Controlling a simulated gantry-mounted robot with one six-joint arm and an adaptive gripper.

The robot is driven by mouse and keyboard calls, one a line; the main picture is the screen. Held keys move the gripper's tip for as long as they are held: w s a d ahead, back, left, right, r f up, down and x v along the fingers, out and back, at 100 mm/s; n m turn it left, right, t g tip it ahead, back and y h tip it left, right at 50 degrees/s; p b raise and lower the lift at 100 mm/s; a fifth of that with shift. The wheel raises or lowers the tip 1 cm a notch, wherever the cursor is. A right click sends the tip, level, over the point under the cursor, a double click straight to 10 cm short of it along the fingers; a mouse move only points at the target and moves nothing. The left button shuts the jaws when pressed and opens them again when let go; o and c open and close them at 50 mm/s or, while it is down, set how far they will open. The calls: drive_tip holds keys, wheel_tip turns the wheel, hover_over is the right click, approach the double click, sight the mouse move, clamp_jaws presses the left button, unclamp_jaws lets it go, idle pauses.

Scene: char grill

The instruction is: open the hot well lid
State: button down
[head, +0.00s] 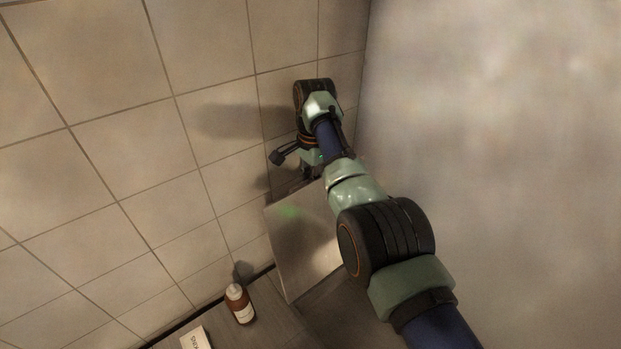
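A flat metal panel (299,245), which looks like the hot well lid, stands steeply tilted up near the tiled wall. Its broad face has a soft green reflection near the upper left. My arm crosses in front of its right side. My gripper (310,172) is at the panel's upper edge, mostly hidden behind my wrist and the arm. I cannot tell whether its fingers touch the panel or whether they are open or shut. The well itself is not clearly visible.
A brown bottle with a pale cap and label (240,305) stands on the dark counter (272,328) at lower left. A white lettered card or box (196,339) is beside it. The tiled wall (110,150) is close behind; a plain grey surface (500,130) fills the right.

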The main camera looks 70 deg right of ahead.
drive_tip(key=c, duration=1.3)
unclamp_jaws()
drive_tip(key=shift+w+r, duration=0.2)
drive_tip(key=shift+o, duration=0.6)
drive_tip(key=shift+s, duration=0.1)
wheel_tip(320, 180, up, 7)
drive_tip(key=shift+s+a+r, duration=0.15)
drive_tip(key=shift+r, duration=0.05)
